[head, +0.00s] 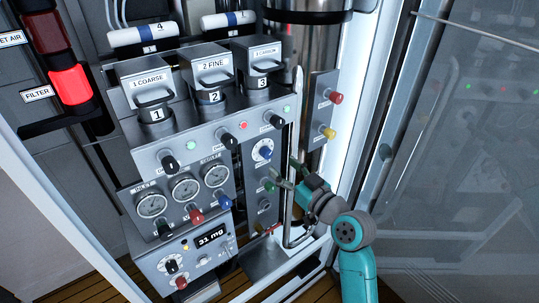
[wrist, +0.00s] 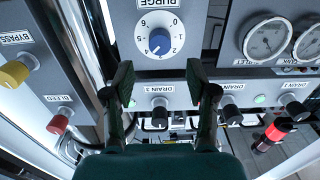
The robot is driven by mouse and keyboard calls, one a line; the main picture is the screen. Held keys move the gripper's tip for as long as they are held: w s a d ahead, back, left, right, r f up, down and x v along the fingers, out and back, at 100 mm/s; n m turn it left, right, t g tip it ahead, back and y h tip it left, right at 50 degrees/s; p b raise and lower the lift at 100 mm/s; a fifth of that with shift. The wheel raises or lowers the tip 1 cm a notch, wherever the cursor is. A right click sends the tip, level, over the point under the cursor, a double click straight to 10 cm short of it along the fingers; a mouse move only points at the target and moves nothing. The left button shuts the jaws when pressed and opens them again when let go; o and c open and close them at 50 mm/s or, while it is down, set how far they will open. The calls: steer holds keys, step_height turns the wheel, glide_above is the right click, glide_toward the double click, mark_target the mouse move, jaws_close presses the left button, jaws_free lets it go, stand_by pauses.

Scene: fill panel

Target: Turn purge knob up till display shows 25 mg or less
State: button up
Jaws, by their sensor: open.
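The purge knob (wrist: 159,41) is blue, on a round white numbered dial below the PURGE label, which appears upside down in the wrist view. The display (head: 210,236) on the lower box reads 31 mg. My gripper (head: 286,173) is open and empty just to the lower right of the knob. In the wrist view my gripper's fingers (wrist: 158,83) are spread wide, with the knob beyond the gap between them and apart from both.
Yellow bypass (wrist: 14,73) and red bleed (wrist: 58,123) knobs are at the left of the wrist view. Gauges (head: 186,188) sit left of the purge panel. A metal pipe (head: 287,225) runs close to my gripper.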

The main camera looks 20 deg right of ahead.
mark_target(269, 155)
steer(key=x, duration=0.7)
jaws_close()
